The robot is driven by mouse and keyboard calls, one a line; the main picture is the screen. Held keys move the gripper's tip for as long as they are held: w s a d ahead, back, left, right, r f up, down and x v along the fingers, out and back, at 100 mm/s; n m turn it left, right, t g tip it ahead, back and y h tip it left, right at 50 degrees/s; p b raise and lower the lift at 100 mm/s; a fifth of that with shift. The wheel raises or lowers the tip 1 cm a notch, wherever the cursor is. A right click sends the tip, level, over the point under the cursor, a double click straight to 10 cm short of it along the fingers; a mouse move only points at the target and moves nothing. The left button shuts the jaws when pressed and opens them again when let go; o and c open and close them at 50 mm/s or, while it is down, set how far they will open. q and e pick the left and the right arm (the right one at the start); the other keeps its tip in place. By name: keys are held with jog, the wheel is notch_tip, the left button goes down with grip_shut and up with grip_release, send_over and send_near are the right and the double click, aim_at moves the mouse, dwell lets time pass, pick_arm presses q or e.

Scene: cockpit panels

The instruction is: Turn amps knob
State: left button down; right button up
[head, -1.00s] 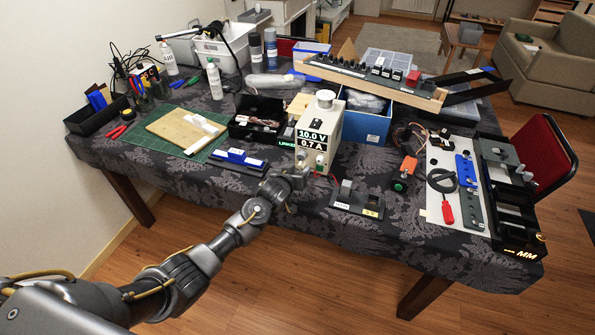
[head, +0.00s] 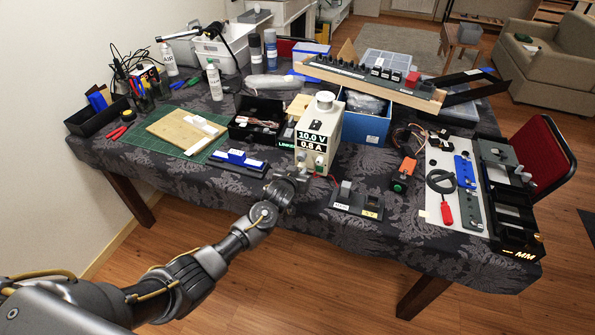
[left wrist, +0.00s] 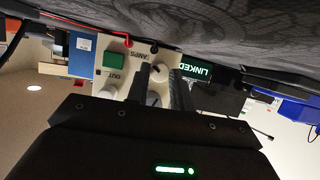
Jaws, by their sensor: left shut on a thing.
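The power supply (head: 321,125) is a cream box near the table's front edge. Its display (head: 311,139) reads 10.0 V and 0.8 A. In the left wrist view its panel appears upside down, with a green OUT button (left wrist: 113,60) and an AMPS label. The amps knob (left wrist: 158,74) is beside that label, between my fingers and partly hidden by them. My left gripper (left wrist: 160,88) is shut on this knob. In the head view the left gripper (head: 300,176) is at the front of the box, and the wrist hides part of it. My right gripper is not in view.
A black switch box (head: 357,201) sits right of the power supply, close to my left gripper. Blue blocks on a dark tray (head: 239,161) lie to the left. A blue bin (head: 365,124) stands behind. Red and black leads (left wrist: 131,30) plug into the panel.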

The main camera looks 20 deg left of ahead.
pick_arm(q)
jog(key=m+y, duration=0.1)
jog(key=m+y+p, duration=0.1)
jog(key=m, duration=0.1)
jog(key=shift+d+f+m+y, duration=0.1)
jog(key=shift+d+m+y, duration=0.1)
jog(key=shift+m+y, duration=0.1)
dwell(0.5)
jog(key=c, duration=1.2)
grip_release()
jog(key=v, duration=1.1)
jog(key=shift+f+p, duration=0.2)
jog(key=shift+p, duration=0.15)
